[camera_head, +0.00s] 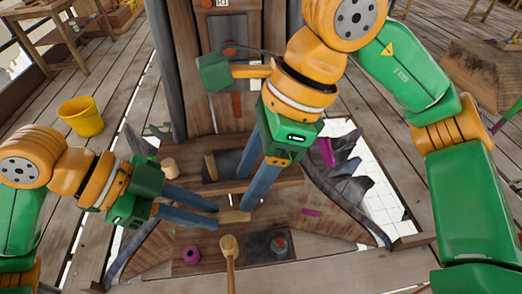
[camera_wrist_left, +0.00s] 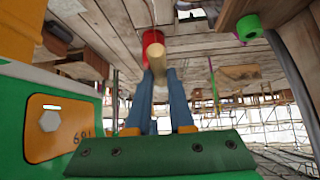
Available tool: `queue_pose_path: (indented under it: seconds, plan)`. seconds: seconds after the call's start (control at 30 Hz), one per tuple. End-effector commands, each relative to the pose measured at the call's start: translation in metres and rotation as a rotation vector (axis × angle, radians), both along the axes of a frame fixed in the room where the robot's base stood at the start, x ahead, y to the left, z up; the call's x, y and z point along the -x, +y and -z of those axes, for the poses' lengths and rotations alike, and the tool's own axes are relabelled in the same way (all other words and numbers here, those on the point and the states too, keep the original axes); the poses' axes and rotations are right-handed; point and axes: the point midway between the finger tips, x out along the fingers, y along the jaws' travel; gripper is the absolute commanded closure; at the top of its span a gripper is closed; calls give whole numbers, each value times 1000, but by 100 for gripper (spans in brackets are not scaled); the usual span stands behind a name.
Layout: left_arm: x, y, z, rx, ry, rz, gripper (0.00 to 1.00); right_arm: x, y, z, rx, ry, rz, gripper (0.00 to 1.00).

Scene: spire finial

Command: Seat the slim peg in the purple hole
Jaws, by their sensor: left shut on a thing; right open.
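My left gripper (camera_head: 217,213) is shut on a pale wooden peg (camera_head: 235,216), which lies roughly level above the workbench. In the left wrist view the peg (camera_wrist_left: 158,62) sticks out between the fingers (camera_wrist_left: 156,98). My right gripper (camera_head: 246,193) points down from above, open, with its fingertips close to the peg's right part; I cannot tell if they touch it. A purple ring (camera_head: 192,255) lies on the wooden surface below and left of the peg; whether it surrounds the purple hole is too small to tell.
A wooden mallet (camera_head: 229,248) stands close in front of the peg. A dark plate with a knob (camera_head: 280,245) is to its right. A short pale cylinder (camera_head: 169,168) is at the left. A yellow bucket (camera_head: 81,116) stands on the floor. Magenta pieces (camera_head: 327,152) show at the right.

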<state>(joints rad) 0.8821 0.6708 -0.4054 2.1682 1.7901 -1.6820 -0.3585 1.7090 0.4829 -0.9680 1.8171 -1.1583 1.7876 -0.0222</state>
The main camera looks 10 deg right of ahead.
Motion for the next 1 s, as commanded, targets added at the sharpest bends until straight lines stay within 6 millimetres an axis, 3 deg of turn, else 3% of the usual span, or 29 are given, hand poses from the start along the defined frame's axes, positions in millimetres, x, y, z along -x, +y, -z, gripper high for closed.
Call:
queue_pose_path:
  seconds: [0.1,0.3,0.63,0.67,0.87,0.97,1.0]
  plan:
    - [0,0,0,0,0,0,100,2,11,28,0,4,-4,43]
    - [0,0,0,0,0,0,100,3,25,58,-3,3,-2,43]
    - [0,0,0,0,0,0,100,4,28,65,-5,2,-2,43]
    - [0,0,0,0,0,0,100,4,28,65,-5,2,-2,46]
    - [0,0,0,0,0,1,100,3,28,65,-5,1,-1,100]
    - [1,0,0,0,1,2,100,3,28,65,-5,1,0,100]
    - [1,0,0,1,1,4,77,3,28,65,-5,1,0,100]
